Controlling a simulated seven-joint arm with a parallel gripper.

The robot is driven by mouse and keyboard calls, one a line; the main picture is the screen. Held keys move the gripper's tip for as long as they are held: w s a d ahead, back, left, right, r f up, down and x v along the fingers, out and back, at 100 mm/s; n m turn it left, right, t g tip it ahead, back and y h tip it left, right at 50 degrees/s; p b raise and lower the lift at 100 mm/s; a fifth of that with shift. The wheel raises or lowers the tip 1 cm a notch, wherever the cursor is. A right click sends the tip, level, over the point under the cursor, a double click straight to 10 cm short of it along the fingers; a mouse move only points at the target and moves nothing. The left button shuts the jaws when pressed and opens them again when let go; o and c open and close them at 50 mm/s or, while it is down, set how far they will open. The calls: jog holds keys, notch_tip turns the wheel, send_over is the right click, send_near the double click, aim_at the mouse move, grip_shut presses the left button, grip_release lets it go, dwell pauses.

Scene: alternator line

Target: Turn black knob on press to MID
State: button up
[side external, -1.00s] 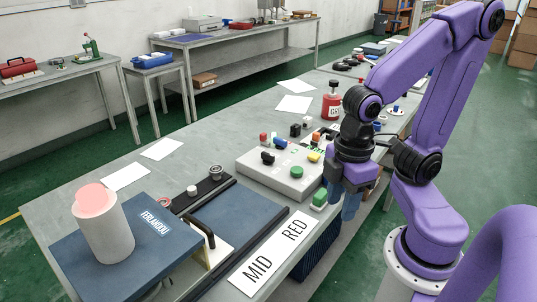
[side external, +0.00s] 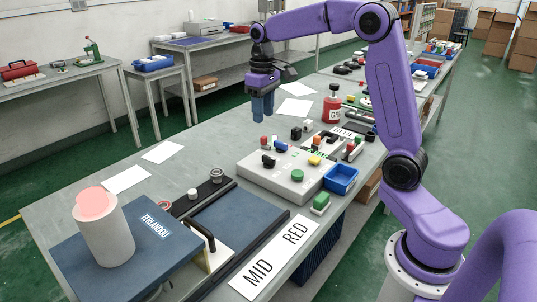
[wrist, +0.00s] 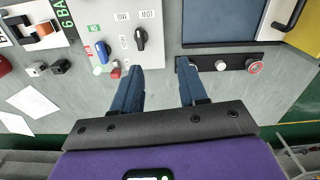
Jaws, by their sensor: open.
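The press (side external: 100,250) is a blue unit lettered FERLANDOU, with a pale cylinder on top, at the left of the side view. A black knob (side external: 267,158) sits on a grey control box (side external: 265,180) in the middle of the bench. My gripper (side external: 262,108) hangs above the bench, behind the box. In the wrist view its open, empty fingers (wrist: 158,78) point toward the panel's lower edge, apart from the knob.
A blue knob (wrist: 101,50) is near the black one. A dark rail (wrist: 235,64) with small round parts lies to the right. A blue bin (side external: 341,179), a red bottle (side external: 333,105) and a MID RED sign (side external: 272,257) are around the box.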

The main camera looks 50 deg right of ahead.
aim_at(269, 157)
jog(key=w+d+m, duration=0.1)
jog(key=w+d, duration=0.1)
jog(key=d, duration=0.3)
notch_tip(269, 157, down, 17)
jog(key=shift+a+f, duration=0.15)
dwell(0.4)
grip_shut()
